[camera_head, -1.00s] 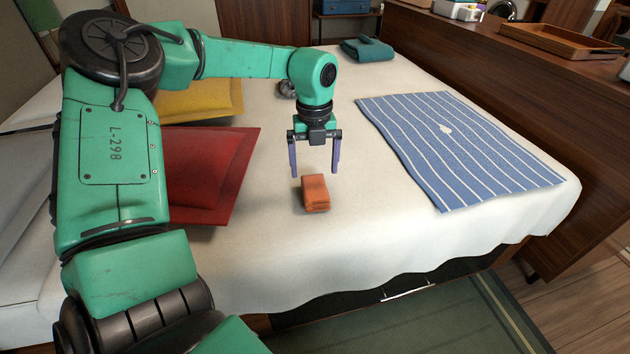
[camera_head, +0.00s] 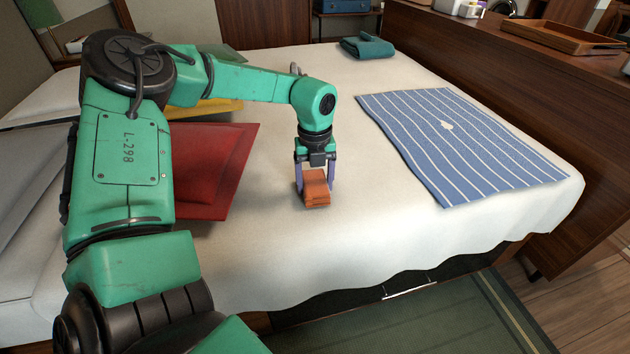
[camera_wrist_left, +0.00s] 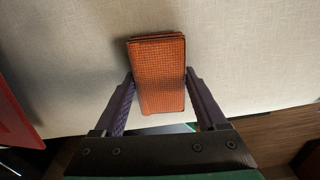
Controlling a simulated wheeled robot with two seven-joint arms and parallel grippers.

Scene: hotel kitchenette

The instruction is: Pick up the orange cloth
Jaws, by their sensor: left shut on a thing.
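The orange cloth (camera_head: 316,190) is a small folded block on the white bed, near the middle of the head view. My left gripper (camera_head: 316,183) is down at the cloth with one finger on each side of it, shut on it. In the left wrist view the orange cloth (camera_wrist_left: 158,75) shows its woven top, and the fingertips of the left gripper (camera_wrist_left: 158,82) press against its two sides. The cloth appears to be at the bed surface; I cannot tell whether it touches it. My right gripper is not in view.
A red cushion (camera_head: 210,170) lies left of the cloth, with a yellow one (camera_head: 215,106) behind it. A blue striped towel (camera_head: 460,140) lies to the right and a teal folded cloth (camera_head: 367,46) at the back. The white bed cover (camera_head: 370,235) is clear around the cloth.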

